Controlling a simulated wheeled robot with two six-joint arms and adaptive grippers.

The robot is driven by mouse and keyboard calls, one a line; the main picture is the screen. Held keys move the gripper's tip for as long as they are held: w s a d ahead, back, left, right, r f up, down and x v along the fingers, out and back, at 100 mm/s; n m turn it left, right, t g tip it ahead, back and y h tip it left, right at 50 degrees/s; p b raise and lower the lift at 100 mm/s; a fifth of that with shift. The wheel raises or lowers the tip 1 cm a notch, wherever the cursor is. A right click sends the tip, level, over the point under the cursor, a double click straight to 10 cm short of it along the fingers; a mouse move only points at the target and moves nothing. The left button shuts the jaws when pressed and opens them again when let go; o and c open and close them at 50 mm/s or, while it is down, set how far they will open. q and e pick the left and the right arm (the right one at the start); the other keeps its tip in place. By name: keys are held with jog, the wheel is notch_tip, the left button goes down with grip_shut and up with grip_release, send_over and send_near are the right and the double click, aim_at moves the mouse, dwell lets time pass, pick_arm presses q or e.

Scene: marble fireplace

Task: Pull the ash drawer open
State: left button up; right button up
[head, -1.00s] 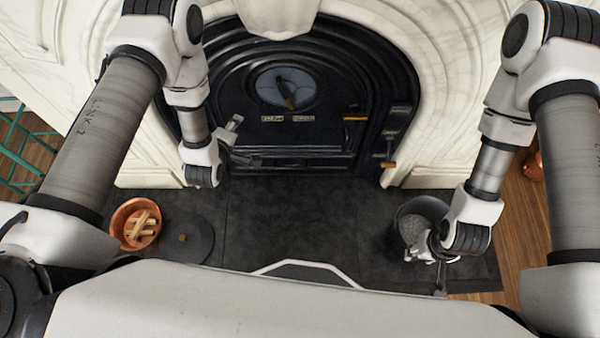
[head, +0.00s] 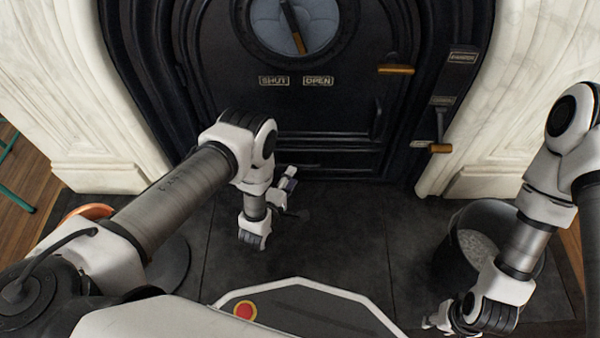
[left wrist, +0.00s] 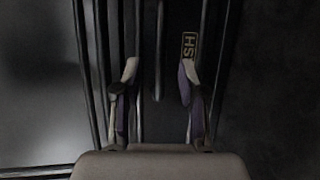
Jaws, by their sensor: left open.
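The ash drawer (head: 325,171) is a low black front at the foot of the black fireplace insert. It looks shut. My left gripper (head: 290,192) is open in front of it, low over the dark hearth. In the left wrist view, the two fingers (left wrist: 159,75) stand apart on either side of a thin dark bar (left wrist: 158,50), which looks like the drawer's handle. A label (left wrist: 190,46) with sideways letters, partly behind a finger, lies beside it. I cannot tell whether the fingers touch the bar. My right gripper (head: 440,318) is low at the right, its jaws unclear.
A black bucket (head: 452,262) with grey contents stands at the right, beside my right arm. The insert has wooden-handled levers (head: 396,70) and (head: 440,148) above. White marble (head: 105,172) flanks it. A copper bowl (head: 97,210) is mostly hidden at left. The hearth (head: 345,235) is clear in the middle.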

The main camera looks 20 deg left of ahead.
aim_at(299, 164)
pick_arm(q)
jog(key=b+x, duration=0.3)
jog(key=x, duration=0.3)
jog(key=shift+w+f, duration=0.1)
jog(key=shift+w, duration=0.2)
pick_arm(e)
notch_tip(299, 164, down, 4)
jog(key=shift+w+r, duration=0.15)
jog(key=shift+r, duration=0.05)
pick_arm(q)
grip_shut()
jog(key=shift+s+d, duration=0.1)
